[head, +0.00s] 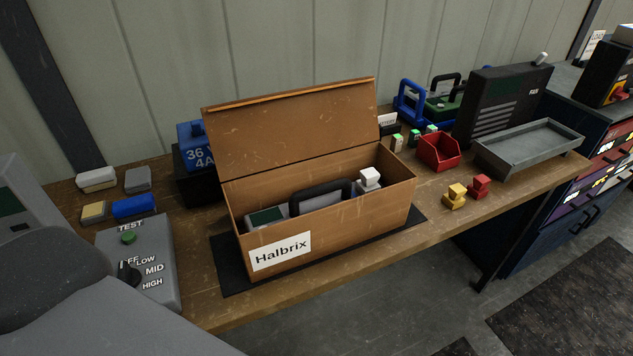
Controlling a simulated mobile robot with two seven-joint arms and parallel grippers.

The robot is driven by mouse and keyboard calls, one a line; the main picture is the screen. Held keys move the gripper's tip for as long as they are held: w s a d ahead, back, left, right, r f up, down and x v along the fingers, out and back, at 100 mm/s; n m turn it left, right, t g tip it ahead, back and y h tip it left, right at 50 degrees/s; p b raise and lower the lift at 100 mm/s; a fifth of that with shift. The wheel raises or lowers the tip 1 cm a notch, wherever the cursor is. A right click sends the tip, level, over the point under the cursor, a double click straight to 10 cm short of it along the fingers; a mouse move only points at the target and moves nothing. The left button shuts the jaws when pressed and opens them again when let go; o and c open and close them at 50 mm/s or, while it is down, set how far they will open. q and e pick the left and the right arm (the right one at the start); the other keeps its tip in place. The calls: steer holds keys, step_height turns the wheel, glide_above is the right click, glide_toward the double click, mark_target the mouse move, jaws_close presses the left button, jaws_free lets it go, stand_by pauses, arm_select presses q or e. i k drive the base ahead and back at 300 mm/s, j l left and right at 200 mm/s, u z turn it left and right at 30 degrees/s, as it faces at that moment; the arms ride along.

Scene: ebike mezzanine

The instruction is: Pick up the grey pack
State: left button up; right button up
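A grey pack (325,202) with a thick black carry handle (321,192) sits inside an open brown box (341,227) labelled "Halbrix". The front wall of the box hides the lower part of the pack, and a small dark green panel (266,216) shows at its left end. A white block-like knob (370,177) stands at the right end inside the box; I cannot tell whether it belongs to the pack. The lid (290,125) stands raised at the back. Neither of my grippers is in view; a large grey part of mine fills the lower left.
The box stands on a black mat (228,275) on a wooden bench (335,279). A grey test unit (157,235) is at left, near small blocks. A blue-and-black charger (195,180), red bin (439,152), grey tray (530,146), and blue and green handled packs (440,108) stand around it.

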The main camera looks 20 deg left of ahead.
mark_target(302, 203)
steer(key=k+j+u, duration=0.1)
steer(key=j, duration=0.35)
steer(key=k+j, duration=0.1)
steer(key=j, duration=0.3)
steer(key=i+l+u, duration=0.2)
steer(key=l+u, duration=0.15)
steer(key=l, duration=0.55)
steer(key=i+l+u, duration=0.1)
steer(key=l+u, duration=0.3)
steer(key=l, duration=0.5)
steer(key=l+u, duration=0.35)
steer(key=l, duration=0.6)
